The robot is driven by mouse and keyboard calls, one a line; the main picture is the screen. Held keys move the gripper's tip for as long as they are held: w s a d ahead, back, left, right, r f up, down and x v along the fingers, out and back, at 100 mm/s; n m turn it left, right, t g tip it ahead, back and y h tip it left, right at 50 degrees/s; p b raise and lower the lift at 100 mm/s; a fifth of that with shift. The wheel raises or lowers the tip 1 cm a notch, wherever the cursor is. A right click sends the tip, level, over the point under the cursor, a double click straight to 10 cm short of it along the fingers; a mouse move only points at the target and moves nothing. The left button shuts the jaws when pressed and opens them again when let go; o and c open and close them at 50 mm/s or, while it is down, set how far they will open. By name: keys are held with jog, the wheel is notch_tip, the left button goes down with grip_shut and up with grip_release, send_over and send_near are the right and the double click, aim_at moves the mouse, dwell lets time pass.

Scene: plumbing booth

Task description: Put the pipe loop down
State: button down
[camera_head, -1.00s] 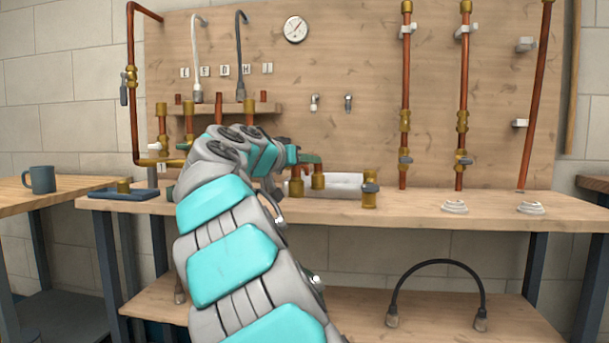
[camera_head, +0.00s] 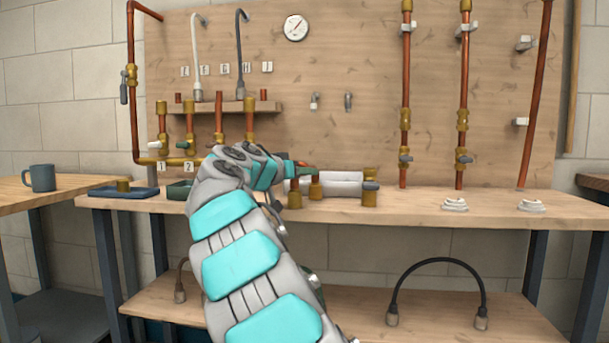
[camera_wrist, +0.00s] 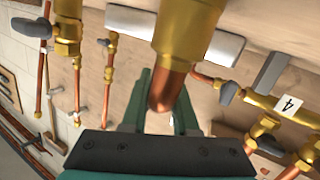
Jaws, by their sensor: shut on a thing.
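The pipe loop (camera_head: 315,190), a copper bend with brass ends, hangs from my gripper (camera_head: 303,169) with its brass ends pointing down at the workbench. I cannot tell whether those ends touch the bench top (camera_head: 412,207). In the wrist view, the green fingers of my gripper (camera_wrist: 160,100) are shut on the copper bend of the loop (camera_wrist: 165,88). One large brass end (camera_wrist: 190,30) extends toward the top of that view. The other end is hidden there.
The blue tray (camera_head: 140,194) and green tray (camera_head: 180,190) are left. White coiled pieces (camera_head: 455,204) sit right; bench between is clear.

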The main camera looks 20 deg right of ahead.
jog(key=c, duration=0.7)
grip_release()
jog(key=shift+r, duration=0.15)
jog(key=v, duration=1.2)
